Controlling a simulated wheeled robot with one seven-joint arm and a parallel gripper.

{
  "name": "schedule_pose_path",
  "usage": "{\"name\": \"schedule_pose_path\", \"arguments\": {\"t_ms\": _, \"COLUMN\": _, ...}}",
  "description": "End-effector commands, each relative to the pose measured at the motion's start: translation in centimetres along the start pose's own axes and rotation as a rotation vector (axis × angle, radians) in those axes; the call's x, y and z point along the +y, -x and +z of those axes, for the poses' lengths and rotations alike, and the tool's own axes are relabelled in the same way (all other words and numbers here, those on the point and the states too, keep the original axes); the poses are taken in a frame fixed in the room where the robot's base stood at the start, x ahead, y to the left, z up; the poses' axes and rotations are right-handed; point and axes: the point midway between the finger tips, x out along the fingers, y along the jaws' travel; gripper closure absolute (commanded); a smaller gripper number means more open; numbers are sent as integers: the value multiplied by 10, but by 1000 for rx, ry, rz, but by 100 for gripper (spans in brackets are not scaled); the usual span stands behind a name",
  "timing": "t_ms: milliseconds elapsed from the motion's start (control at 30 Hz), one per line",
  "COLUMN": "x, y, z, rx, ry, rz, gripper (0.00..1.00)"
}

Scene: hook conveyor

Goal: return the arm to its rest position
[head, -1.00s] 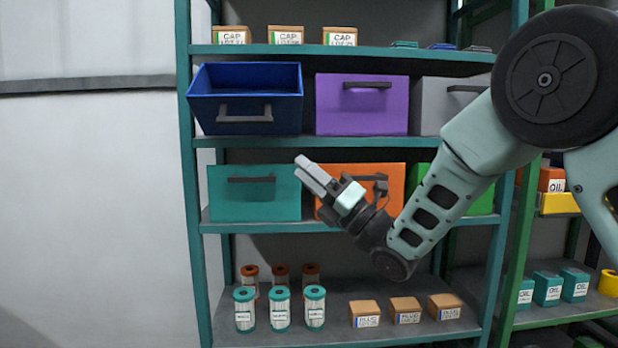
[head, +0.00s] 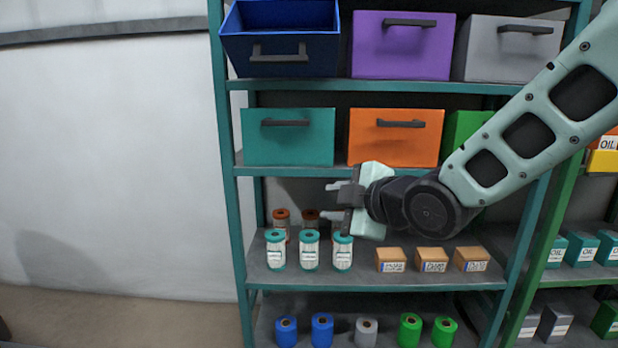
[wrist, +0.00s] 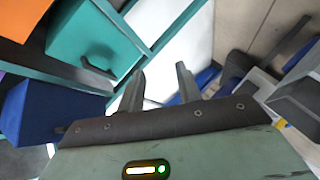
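My gripper (head: 331,200) is in front of the shelf rack, level with the gap between the teal and orange drawers and the shelf of canisters below. Its fingers point left in the head view. In the wrist view the two fingers of my gripper (wrist: 160,88) stand apart with nothing between them. My arm comes in from the right side of the head view. My gripper hides part of the canisters behind it.
A blue drawer (head: 280,55) sits pulled out at the upper left. Purple (head: 402,50), grey (head: 505,60), teal (head: 287,145) and orange (head: 395,145) drawers face me. Teal-capped canisters (head: 309,252) and small boxes (head: 433,260) stand below. The left wall side is clear.

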Motion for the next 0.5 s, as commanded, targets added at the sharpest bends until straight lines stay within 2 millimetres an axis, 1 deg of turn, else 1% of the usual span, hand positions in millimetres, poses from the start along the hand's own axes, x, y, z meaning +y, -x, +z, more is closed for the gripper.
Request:
{"name": "schedule_pose_path", "arguments": {"t_ms": 33, "x": -22, "y": 12, "z": 0, "rx": -52, "ry": -95, "rz": -82, "gripper": 65}}
{"name": "schedule_pose_path", "arguments": {"t_ms": 67, "x": -36, "y": 20, "z": 3, "rx": -93, "ry": -160, "rz": -135, "gripper": 65}}
{"name": "schedule_pose_path", "arguments": {"t_ms": 100, "x": -55, "y": 32, "z": 4, "rx": -149, "ry": -242, "rz": -201, "gripper": 65}}
{"name": "schedule_pose_path", "arguments": {"t_ms": 167, "x": -85, "y": 53, "z": 7, "rx": -243, "ry": -363, "rz": -297, "gripper": 65}}
{"name": "schedule_pose_path", "arguments": {"t_ms": 200, "x": -103, "y": 68, "z": 9, "rx": -309, "ry": -437, "rz": -355, "gripper": 65}}
{"name": "schedule_pose_path", "arguments": {"t_ms": 267, "x": -129, "y": 91, "z": 12, "rx": -410, "ry": -536, "rz": -430, "gripper": 65}}
{"name": "schedule_pose_path", "arguments": {"t_ms": 300, "x": -144, "y": 107, "z": 13, "rx": -476, "ry": -594, "rz": -473, "gripper": 65}}
{"name": "schedule_pose_path", "arguments": {"t_ms": 367, "x": -164, "y": 130, "z": 15, "rx": -573, "ry": -669, "rz": -526, "gripper": 65}}
{"name": "schedule_pose_path", "arguments": {"t_ms": 400, "x": -175, "y": 145, "z": 16, "rx": -636, "ry": -712, "rz": -556, "gripper": 65}}
{"name": "schedule_pose_path", "arguments": {"t_ms": 467, "x": -191, "y": 167, "z": 17, "rx": -727, "ry": -771, "rz": -593, "gripper": 65}}
{"name": "schedule_pose_path", "arguments": {"t_ms": 500, "x": -200, "y": 181, "z": 18, "rx": -787, "ry": -805, "rz": -614, "gripper": 65}}
